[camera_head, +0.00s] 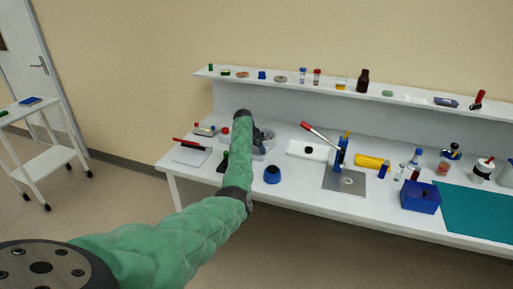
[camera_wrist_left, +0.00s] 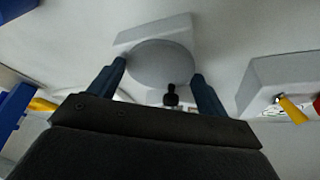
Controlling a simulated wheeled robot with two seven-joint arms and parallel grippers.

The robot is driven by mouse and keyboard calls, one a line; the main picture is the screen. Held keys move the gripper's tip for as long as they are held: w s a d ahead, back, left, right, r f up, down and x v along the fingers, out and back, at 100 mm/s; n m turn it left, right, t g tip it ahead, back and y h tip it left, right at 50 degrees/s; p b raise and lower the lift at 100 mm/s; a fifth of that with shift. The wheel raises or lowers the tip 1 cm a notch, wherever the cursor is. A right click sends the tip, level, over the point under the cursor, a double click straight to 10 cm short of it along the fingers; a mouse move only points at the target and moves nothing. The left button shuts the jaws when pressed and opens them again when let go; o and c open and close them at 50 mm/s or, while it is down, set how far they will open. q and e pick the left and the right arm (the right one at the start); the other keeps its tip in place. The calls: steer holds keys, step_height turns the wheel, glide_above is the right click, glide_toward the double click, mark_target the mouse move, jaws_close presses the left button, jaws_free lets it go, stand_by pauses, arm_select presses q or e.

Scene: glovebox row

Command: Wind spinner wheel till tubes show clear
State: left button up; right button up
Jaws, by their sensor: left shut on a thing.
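The spinner is a pale grey unit (camera_head: 267,148) on the white bench, partly hidden behind my left arm in the head view. In the left wrist view its round grey wheel (camera_wrist_left: 160,62) lies in front of a pale block, with a small black knob (camera_wrist_left: 171,96) at its near edge. My left gripper (camera_head: 260,137) is at the spinner. Its two dark blue fingers (camera_wrist_left: 160,70) stand on either side of the wheel and are shut on it. I cannot make out any tubes in the spinner. My right gripper is not in view.
A dark blue round item (camera_head: 272,175) stands just right of my forearm. A white tray (camera_head: 307,150), a blue stand (camera_head: 340,153) and a blue box (camera_head: 420,197) are further right. A shelf (camera_head: 350,92) with small items runs behind. A white cart (camera_head: 45,160) stands left.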

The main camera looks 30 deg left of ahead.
arm_select(q)
steer(key=shift+a+m+h, duration=0.1)
steer(key=shift+m+h, duration=0.2)
steer(key=shift+m, duration=0.7)
steer(key=shift+w+m+b, duration=0.1)
steer(key=shift+m+b, duration=0.25)
steer(key=shift+m, duration=0.05)
steer(key=shift+r, duration=0.1)
steer(key=o, duration=1)
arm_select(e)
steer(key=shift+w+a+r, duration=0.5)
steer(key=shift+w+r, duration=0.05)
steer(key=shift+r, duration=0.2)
